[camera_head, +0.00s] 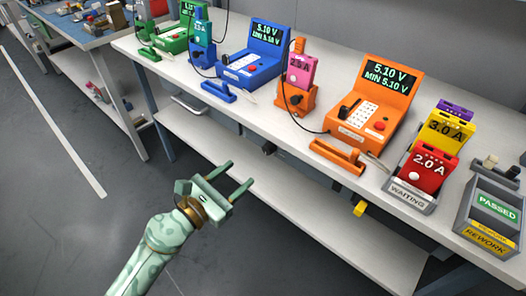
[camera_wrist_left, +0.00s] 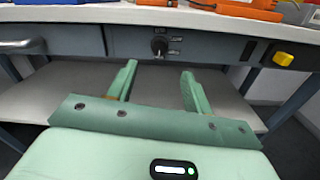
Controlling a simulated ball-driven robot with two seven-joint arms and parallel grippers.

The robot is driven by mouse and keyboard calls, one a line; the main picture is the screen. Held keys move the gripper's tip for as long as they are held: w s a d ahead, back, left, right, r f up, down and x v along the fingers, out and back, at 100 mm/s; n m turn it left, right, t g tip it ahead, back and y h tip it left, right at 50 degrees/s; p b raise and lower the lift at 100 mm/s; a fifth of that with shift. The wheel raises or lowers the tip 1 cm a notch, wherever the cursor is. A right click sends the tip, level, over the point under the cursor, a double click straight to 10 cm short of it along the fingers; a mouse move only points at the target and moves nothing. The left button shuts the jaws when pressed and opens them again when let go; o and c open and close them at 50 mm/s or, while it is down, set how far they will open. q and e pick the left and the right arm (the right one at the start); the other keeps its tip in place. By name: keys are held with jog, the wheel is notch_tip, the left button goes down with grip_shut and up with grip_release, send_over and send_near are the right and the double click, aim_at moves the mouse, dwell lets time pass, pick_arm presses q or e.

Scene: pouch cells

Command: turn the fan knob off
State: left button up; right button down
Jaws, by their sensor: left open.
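The black fan knob (camera_wrist_left: 159,45) sits on the grey panel under the bench top, with small labels beside it too small to read. In the head view the knob (camera_head: 268,149) is a small dark shape under the bench's front edge. My left gripper (camera_head: 241,172) is open and empty, in front of the bench and apart from the knob. In the left wrist view the knob appears just beyond and between the two fingertips of the gripper (camera_wrist_left: 159,69). My right gripper is in neither view.
A yellow switch (camera_wrist_left: 283,59) is on the panel to the right of the knob, and a metal handle (camera_wrist_left: 20,45) is to the left. The bench top (camera_head: 265,104) overhangs the panel. A lower shelf (camera_head: 320,225) lies below. Orange, blue and green testers stand on top.

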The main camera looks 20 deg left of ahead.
aim_at(266, 151)
pick_arm(q)
jog(key=b+x, duration=0.1)
jog(key=x, duration=0.8)
jog(key=shift+w+f, duration=0.1)
jog(key=shift+f, duration=0.1)
jog(key=shift+w+d, duration=0.2)
jog(key=shift+w, duration=0.4)
jog(key=shift+r, duration=0.1)
jog(key=c, duration=1)
